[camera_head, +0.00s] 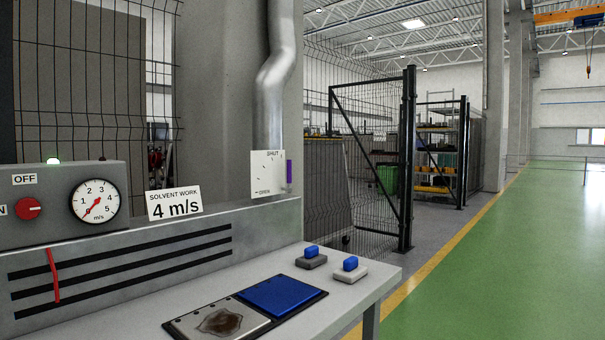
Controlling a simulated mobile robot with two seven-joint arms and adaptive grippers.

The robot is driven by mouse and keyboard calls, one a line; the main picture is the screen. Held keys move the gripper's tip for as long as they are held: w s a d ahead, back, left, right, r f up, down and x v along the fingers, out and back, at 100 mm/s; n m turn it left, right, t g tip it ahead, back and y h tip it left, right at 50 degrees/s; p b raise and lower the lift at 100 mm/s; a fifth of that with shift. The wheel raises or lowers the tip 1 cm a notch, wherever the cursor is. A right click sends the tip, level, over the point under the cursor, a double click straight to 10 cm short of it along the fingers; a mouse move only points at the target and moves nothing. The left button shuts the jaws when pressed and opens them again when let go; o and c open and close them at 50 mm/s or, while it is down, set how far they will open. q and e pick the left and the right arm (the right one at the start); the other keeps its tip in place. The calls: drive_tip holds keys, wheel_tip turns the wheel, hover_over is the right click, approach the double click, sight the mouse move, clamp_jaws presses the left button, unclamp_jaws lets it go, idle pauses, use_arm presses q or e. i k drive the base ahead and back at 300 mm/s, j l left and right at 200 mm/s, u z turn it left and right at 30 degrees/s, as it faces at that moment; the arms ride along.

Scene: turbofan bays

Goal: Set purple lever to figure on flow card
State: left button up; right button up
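The purple lever (289,172) stands at the right edge of a white plate (268,174) marked SHUT at the top and OPEN at the bottom, about midway between the two words. The flow card (175,203) reads "SOLVENT WORK 4 m/s" and leans on the ledge left of the lever. A round gauge (96,203) in m/s has figures 1 to 5; its red needle slants from lower left to upper right, with the lower-left end seeming the longer. Neither of my grippers is in view.
A red strip (53,275) hangs over the slots. The bench holds a stained plate (215,322), a blue plate (281,296) and two blue-handled blocks (312,257). Green floor at right is clear.

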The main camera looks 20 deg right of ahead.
sight(289, 171)
drive_tip(key=i+l, duration=0.1)
drive_tip(key=l, duration=0.4)
drive_tip(key=i+l, duration=0.15)
drive_tip(key=l, duration=0.4)
drive_tip(key=i+l+u, duration=0.1)
drive_tip(key=l, duration=0.4)
